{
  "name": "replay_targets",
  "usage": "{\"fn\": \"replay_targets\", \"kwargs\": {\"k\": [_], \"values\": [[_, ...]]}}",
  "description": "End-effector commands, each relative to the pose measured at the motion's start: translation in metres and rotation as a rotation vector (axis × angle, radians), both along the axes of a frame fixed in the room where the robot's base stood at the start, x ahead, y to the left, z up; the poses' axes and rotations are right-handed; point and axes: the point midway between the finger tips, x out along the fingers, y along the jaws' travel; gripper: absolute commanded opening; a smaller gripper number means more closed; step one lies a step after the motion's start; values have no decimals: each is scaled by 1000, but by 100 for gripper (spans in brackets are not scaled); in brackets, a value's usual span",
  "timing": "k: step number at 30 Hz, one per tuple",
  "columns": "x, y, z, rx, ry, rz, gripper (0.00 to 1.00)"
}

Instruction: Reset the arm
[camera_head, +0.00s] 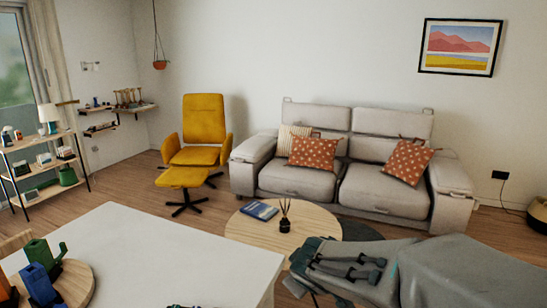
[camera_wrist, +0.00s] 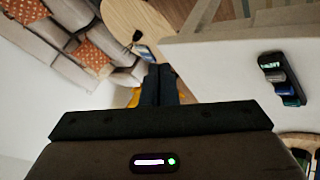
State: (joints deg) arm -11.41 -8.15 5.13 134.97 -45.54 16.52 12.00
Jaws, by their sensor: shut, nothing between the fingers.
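My gripper shows in the wrist view (camera_wrist: 159,72), its two dark fingers side by side and closed with nothing between them. In the head view, my grey arm reaches in from the right edge, low in the picture. Its end is in front of the round coffee table and right of the white table. The fingertips are hard to make out there.
A white table (camera_head: 150,250) fills the lower left, bearing a round wooden board (camera_head: 78,283) with green and blue items. The coffee table (camera_head: 250,225) holds a book (camera_head: 259,210) and a reed diffuser (camera_head: 285,222). A grey sofa (camera_head: 300,178) and yellow armchair (camera_head: 203,120) stand behind.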

Motion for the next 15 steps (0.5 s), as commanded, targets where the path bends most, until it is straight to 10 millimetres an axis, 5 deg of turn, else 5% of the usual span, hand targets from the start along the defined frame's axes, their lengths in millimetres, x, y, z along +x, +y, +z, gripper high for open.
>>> {"fn": "replay_targets", "kwargs": {"k": [3, 6, 12, 15], "values": [[-43, -53, 6, 57, 83, -251, 0], [-86, -78, 4, 132, 179, -421, 0], [-157, -87, -3, 306, 363, -622, 0], [-176, -82, -5, 366, 419, -661, 0]]}}
